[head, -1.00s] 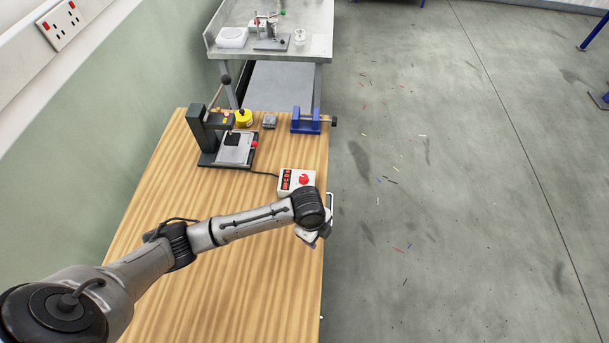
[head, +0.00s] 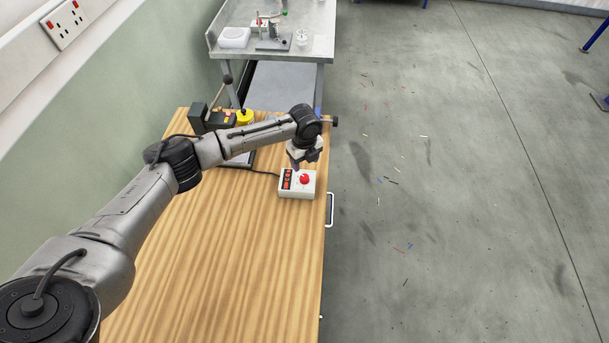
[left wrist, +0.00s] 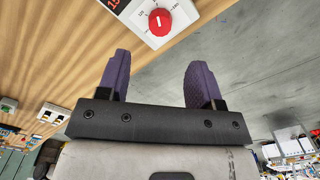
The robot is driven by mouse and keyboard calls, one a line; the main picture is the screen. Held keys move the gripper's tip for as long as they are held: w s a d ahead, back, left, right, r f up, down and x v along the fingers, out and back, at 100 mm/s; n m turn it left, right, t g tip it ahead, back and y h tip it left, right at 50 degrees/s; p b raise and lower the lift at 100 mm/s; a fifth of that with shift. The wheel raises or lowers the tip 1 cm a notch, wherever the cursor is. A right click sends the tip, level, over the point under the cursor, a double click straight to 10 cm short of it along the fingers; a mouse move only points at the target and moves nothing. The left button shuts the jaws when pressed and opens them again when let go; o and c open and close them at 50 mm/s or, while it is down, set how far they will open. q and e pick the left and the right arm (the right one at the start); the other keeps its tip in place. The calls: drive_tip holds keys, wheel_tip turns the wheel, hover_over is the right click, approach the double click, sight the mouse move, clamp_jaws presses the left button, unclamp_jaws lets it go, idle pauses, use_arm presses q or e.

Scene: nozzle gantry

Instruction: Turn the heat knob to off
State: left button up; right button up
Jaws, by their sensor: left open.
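The heat knob is a round red knob (head: 304,179) on a white control box (head: 298,193) near the right edge of the wooden bench. In the left wrist view the red knob (left wrist: 160,21) shows a white line on its face, with dial marks around it too small to read fully. My left gripper (head: 300,164) hangs just behind and above the box in the head view. In the left wrist view its two purple fingers (left wrist: 160,75) are spread apart with nothing between them, and the knob lies beyond their tips. My right gripper is in neither view.
A dark press (head: 197,117) and a yellow item (head: 244,117) stand at the bench's far end, partly behind my arm. A cable runs from the box. A metal table (head: 320,47) stands beyond. The near part of the bench (head: 230,260) is clear.

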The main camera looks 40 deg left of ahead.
sight(305, 176)
use_arm(q)
wheel_tip(305, 176, down, 9)
drive_tip(key=shift+r, duration=0.1)
idle(0.3)
drive_tip(key=c, duration=0.9)
